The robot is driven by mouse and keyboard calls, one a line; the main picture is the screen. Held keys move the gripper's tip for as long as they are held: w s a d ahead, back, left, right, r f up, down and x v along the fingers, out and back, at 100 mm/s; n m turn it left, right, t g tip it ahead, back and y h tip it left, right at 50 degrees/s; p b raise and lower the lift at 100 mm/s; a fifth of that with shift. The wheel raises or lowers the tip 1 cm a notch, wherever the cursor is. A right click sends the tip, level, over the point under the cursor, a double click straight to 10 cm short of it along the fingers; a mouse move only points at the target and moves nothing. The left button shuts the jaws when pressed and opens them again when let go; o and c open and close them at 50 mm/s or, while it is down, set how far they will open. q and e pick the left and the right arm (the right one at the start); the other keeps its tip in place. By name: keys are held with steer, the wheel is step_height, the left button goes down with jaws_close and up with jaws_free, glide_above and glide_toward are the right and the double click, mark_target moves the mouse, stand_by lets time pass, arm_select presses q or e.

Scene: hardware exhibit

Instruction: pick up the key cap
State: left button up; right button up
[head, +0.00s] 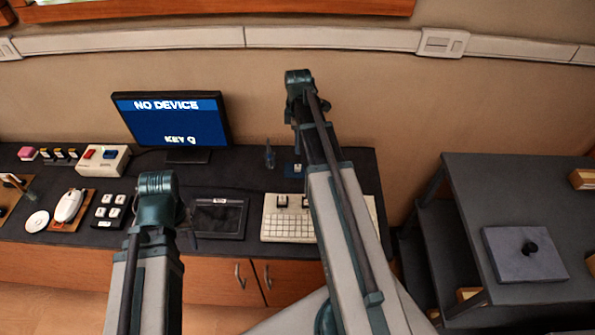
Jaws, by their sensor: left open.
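Several small cap-like pieces are in the head view, and I cannot tell which is the key cap. A pale keyboard (287,228) lies on the dark desk, with dark caps (281,202) at its back edge. A small blue piece (297,169) is behind it. A pink piece (27,153) is at the far left. My left gripper (187,218) is open, mostly hidden behind its own arm, near the left edge of a dark tray (217,219). My right arm crosses the keyboard's right part. My right gripper does not show.
A monitor (172,118) reads "NO DEVICE" and "KEY Q". A four-key pad (109,210), a white mouse (70,205), a white disc (37,221) and a button box (103,160) crowd the desk's left. A dark shelf unit (500,185) stands right, beyond a gap.

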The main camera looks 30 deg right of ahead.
mark_target(298, 166)
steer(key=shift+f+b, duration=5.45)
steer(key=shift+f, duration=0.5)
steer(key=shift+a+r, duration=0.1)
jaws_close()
